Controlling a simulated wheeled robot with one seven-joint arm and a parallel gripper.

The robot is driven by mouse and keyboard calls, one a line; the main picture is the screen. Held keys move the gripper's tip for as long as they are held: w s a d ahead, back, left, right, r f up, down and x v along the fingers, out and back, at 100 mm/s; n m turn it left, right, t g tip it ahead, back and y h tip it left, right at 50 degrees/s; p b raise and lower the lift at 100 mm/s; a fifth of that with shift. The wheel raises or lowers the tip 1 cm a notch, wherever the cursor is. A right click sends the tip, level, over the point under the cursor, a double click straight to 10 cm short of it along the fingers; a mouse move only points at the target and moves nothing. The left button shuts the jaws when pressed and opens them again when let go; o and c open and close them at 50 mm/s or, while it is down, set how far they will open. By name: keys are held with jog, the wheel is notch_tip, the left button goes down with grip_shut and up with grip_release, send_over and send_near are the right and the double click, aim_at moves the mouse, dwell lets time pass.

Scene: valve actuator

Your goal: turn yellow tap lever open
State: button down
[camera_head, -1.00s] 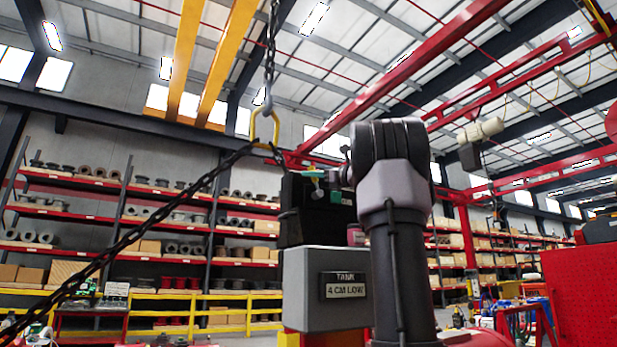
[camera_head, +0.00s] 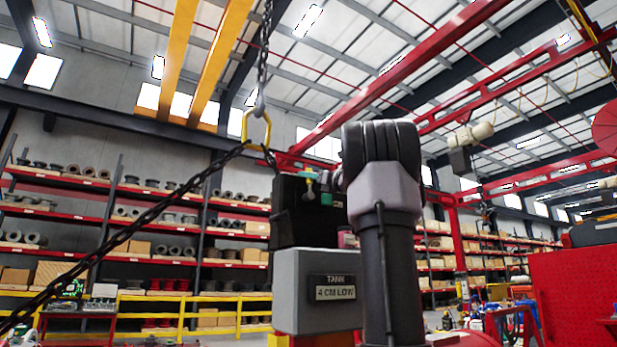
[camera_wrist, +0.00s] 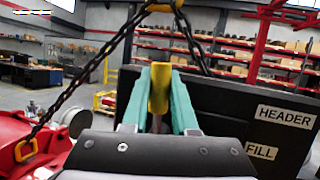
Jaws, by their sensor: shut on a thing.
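The yellow tap lever (camera_wrist: 159,88) stands upright between the two teal fingers of my gripper (camera_wrist: 159,100) in the wrist view. My gripper is shut on it, with a finger on each side. In the head view, a small yellow part of the lever (camera_head: 309,173) shows at the right side of a black box (camera_head: 295,215), and my gripper (camera_head: 322,184) reaches it from the right. My dark wrist hides most of the fingers there. The lever's base and the valve body are hidden.
Below the black box is a grey box (camera_head: 300,290) labelled "TANK 4 CM LOW". A black panel (camera_wrist: 225,105) labelled "HEADER" and "FILL" stands close right of my gripper. A chain (camera_head: 120,235) slants down left from a yellow ring (camera_head: 256,130). A red panel (camera_head: 580,295) stands right.

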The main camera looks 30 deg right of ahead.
jog(key=c, duration=0.7)
grip_release()
jog(key=v, duration=1)
jog(key=shift+s+f, duration=0.2)
jog(key=shift+s, duration=0.15)
jog(key=shift+d, duration=0.15)
